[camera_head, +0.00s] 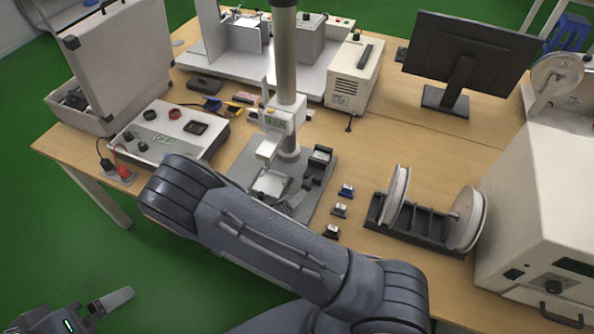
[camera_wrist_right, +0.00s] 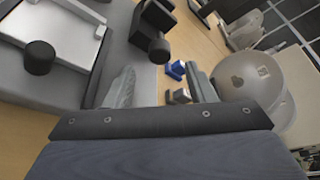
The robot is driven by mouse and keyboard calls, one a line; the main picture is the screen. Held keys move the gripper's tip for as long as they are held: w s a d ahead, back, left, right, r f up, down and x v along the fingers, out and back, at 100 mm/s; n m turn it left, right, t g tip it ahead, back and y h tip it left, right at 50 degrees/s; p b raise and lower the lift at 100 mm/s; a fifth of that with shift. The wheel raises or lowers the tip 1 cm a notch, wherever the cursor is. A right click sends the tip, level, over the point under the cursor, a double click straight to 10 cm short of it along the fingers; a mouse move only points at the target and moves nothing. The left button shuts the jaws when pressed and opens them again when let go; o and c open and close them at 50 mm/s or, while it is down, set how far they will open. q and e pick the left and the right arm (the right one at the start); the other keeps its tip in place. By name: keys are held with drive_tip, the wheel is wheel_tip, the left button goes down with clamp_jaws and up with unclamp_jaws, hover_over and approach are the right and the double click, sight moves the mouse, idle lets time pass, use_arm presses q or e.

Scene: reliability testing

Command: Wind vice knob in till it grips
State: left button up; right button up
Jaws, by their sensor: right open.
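The small dark vice (camera_head: 318,160) stands on the right side of the grey instrument base, beside the column. In the right wrist view the vice (camera_wrist_right: 152,17) is at the top, with its round black knob (camera_wrist_right: 159,51) facing my fingers. My right gripper (camera_wrist_right: 160,88) is open and empty, its two grey fingers apart. The knob appears ahead of the gap between them, not held. In the head view the right gripper (camera_head: 296,205) is largely hidden behind my own arm, low over the base. My left gripper (camera_head: 112,300) is at the bottom left, partly cut off, away from the table.
A white plate (camera_wrist_right: 62,25) with another black knob (camera_wrist_right: 40,57) lies left of the fingers. Small blocks, one blue (camera_head: 346,190), lie right of the base. A spool rack (camera_head: 415,225) stands further right. The gauge (camera_head: 280,122) hangs on the column.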

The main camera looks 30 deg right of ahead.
sight(307, 186)
drive_tip(key=shift+d, duration=0.25)
drive_tip(key=p+x, duration=0.1)
drive_tip(key=x, duration=0.6)
drive_tip(key=shift+w+d+f+p, duration=0.1)
drive_tip(key=shift+w+f+p, duration=0.05)
drive_tip(key=shift+p, duration=0.15)
drive_tip(key=c, duration=0.9)
drive_tip(key=shift+f+m+y+b, duration=0.2)
drive_tip(key=shift+m+y+b, duration=0.2)
drive_tip(key=shift+m+b, duration=0.55)
drive_tip(key=shift+c, duration=0.3)
drive_tip(key=shift+t+b, duration=0.3)
drive_tip(key=shift+b, duration=0.05)
drive_tip(key=shift+r+m, duration=0.15)
drive_tip(key=shift+m, duration=0.1)
